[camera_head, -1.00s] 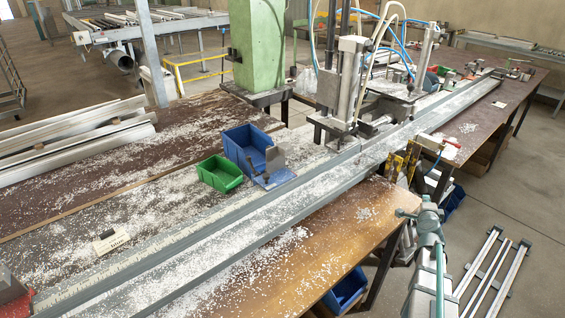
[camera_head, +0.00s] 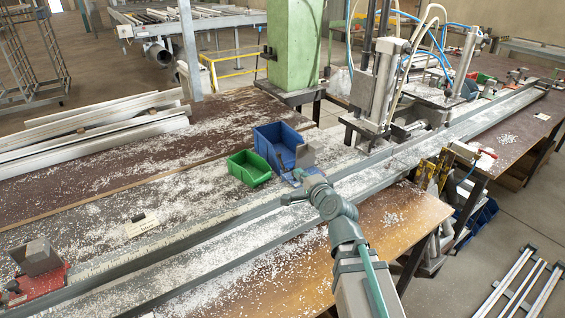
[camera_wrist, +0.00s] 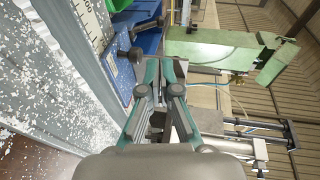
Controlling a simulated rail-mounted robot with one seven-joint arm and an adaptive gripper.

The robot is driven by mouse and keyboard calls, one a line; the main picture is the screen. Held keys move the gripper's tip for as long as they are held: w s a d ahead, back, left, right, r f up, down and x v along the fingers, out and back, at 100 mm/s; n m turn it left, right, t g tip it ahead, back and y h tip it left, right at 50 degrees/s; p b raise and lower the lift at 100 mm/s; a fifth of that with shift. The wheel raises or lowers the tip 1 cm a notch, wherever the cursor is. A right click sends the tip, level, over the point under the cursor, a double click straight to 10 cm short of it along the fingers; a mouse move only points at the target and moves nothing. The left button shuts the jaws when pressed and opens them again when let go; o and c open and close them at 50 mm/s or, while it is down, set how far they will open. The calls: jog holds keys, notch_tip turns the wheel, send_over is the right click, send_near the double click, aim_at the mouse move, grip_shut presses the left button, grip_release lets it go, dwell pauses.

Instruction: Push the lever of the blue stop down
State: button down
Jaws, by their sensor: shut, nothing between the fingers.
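The blue stop (camera_head: 287,179) sits on the rail beside the blue bin, with a grey block (camera_head: 307,155) on it. My gripper (camera_head: 287,198) is just in front of the stop in the head view, and my arm covers part of it. In the wrist view the stop's blue plate (camera_wrist: 119,75) lies left of the fingers. Its dark lever knob (camera_wrist: 135,55) stands up just left of my fingertips (camera_wrist: 166,66), with a small gap visible in the picture. Whether they touch cannot be told. The fingers are shut and empty.
A green bin (camera_head: 249,168) and a blue bin (camera_head: 277,143) stand behind the stop. A red stop (camera_head: 37,285) sits at the rail's left end. A clamp machine (camera_head: 380,90) stands to the right. White chips cover the bench and the long profile (camera_head: 220,262).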

aim_at(280, 155)
jog(key=p+x, duration=0.3)
jog(key=x, duration=1.1)
jog(key=shift+a, duration=0.15)
